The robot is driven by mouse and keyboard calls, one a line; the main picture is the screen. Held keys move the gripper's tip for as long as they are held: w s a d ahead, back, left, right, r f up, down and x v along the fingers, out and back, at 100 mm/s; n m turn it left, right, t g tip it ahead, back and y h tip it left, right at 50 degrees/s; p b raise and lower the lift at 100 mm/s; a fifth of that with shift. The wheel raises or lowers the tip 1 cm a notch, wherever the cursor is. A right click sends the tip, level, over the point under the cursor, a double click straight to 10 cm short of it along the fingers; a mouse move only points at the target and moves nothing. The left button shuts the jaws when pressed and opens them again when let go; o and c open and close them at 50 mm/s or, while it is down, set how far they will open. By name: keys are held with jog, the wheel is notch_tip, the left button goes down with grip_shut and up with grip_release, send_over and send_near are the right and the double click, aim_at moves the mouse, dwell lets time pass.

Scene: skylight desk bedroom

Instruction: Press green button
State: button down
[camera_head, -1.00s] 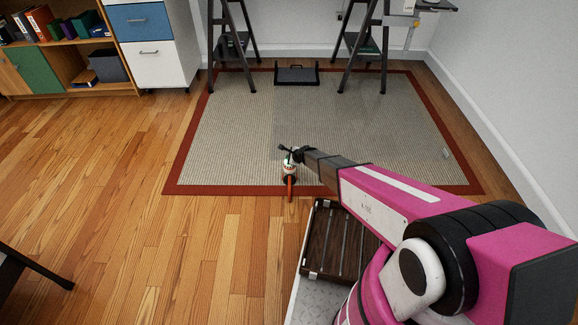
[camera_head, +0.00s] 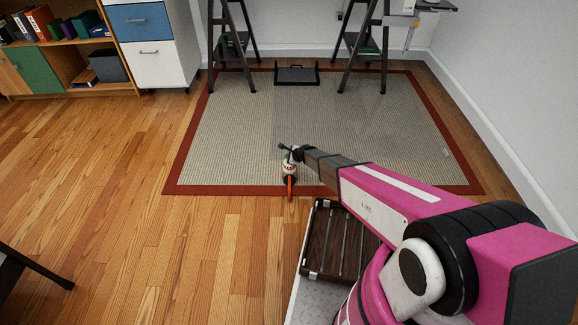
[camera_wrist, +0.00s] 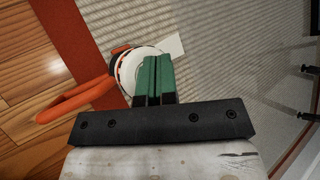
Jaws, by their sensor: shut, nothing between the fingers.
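My gripper (camera_head: 288,152) is shut and empty, its two green fingers together in the wrist view (camera_wrist: 154,60). Just beyond the fingertips is a small white round device (camera_wrist: 130,68) with an orange loop-shaped part (camera_wrist: 75,100) to its left. In the head view the white device (camera_head: 289,168) is right at the gripper's tip, near the front edge of the rug. I cannot make out a green button on it; the fingers cover part of its face. I cannot tell whether the fingertips touch it.
A grey rug with a red-brown border (camera_head: 225,189) lies on the wood floor (camera_head: 110,200). Dark trestle legs (camera_head: 360,50) stand at the back. A white cabinet (camera_head: 160,65) and a bookshelf (camera_head: 75,55) are at the left.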

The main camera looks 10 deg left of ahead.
jog(key=shift+r, duration=0.15)
jog(key=shift+r, duration=2.95)
